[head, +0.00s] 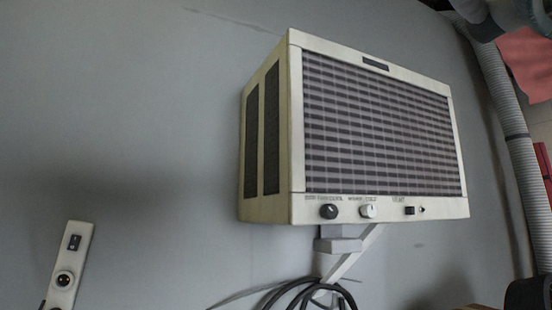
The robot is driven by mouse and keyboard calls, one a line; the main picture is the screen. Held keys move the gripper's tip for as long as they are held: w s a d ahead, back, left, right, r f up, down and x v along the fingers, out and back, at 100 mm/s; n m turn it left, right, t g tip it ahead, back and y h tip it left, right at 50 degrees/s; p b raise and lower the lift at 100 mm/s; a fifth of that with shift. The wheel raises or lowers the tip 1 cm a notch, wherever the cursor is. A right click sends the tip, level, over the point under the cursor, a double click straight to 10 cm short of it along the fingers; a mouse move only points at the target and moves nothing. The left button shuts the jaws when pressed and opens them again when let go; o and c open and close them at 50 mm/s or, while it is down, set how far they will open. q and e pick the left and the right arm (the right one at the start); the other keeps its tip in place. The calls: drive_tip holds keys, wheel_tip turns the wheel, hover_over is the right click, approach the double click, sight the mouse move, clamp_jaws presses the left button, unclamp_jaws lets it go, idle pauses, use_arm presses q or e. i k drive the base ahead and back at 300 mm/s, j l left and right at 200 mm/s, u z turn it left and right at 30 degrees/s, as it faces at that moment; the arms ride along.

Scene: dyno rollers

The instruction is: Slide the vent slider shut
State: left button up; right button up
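The vent slider (409,210) is a small dark piece on the lower front strip of a cream air conditioner (378,206). A small printed label sits just above it, too blurred to read surely. A smaller dark spot (422,209) lies just right of it. The slider is too small to tell its exact position in its track. Neither of my grippers shows in the head view.
A black knob (329,211) and a white knob (368,211) sit left of the slider. The unit is on a grey wall above a bracket (345,255) and coiled black cable (308,292). A ribbed grey duct (520,150) runs down the right. A switch panel (69,262) is at lower left.

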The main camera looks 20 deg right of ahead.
sight(409, 210)
drive_tip(key=z, duration=1.3)
